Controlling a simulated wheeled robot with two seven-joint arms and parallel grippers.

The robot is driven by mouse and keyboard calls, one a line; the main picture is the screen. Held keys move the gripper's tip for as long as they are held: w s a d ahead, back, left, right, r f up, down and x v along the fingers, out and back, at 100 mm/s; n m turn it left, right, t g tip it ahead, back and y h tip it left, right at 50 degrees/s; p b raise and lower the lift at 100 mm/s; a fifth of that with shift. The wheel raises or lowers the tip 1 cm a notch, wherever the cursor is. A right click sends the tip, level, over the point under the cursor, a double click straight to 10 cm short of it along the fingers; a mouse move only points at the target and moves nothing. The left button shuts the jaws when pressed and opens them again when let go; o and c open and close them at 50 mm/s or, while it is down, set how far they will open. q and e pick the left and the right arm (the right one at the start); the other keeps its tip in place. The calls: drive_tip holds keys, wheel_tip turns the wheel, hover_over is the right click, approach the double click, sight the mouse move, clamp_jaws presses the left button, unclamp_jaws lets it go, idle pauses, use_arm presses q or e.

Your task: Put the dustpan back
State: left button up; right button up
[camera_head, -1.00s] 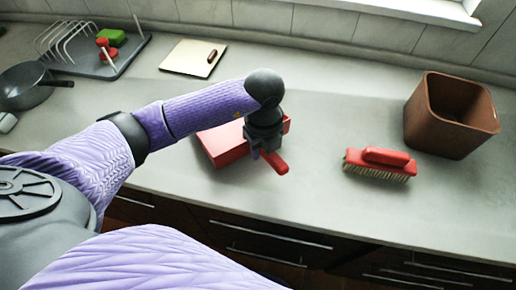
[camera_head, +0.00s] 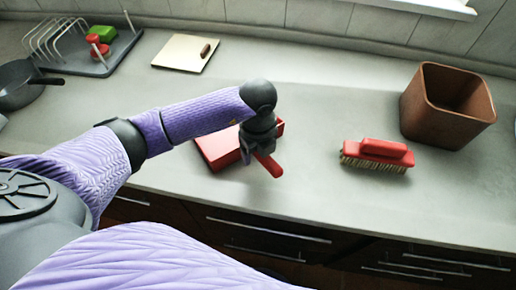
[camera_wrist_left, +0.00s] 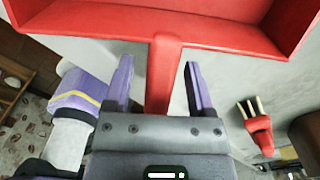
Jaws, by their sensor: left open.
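The red dustpan (camera_head: 218,148) lies on the grey counter near its front edge, partly hidden behind my left arm and gripper. Its handle (camera_head: 269,165) points toward the front edge. In the left wrist view the pan's red rim (camera_wrist_left: 225,38) fills the top, and the handle (camera_wrist_left: 162,72) runs down between the fingers. My left gripper (camera_head: 258,152) is open over the handle, one finger on each side. In the left wrist view a gap shows between each finger of that gripper (camera_wrist_left: 160,88) and the handle. My right gripper is not in view.
A red brush (camera_head: 376,154) lies to the right of the dustpan. A brown bin (camera_head: 440,118) stands behind it at the right. A cutting board (camera_head: 180,54), a dish rack tray (camera_head: 122,44) and a dark pan (camera_head: 18,88) are at the back left. The counter's middle is clear.

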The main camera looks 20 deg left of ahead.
use_arm(q)
wheel_tip(320, 180, up, 12)
drive_tip(key=p, duration=0.2)
drive_tip(key=shift+p, duration=0.4)
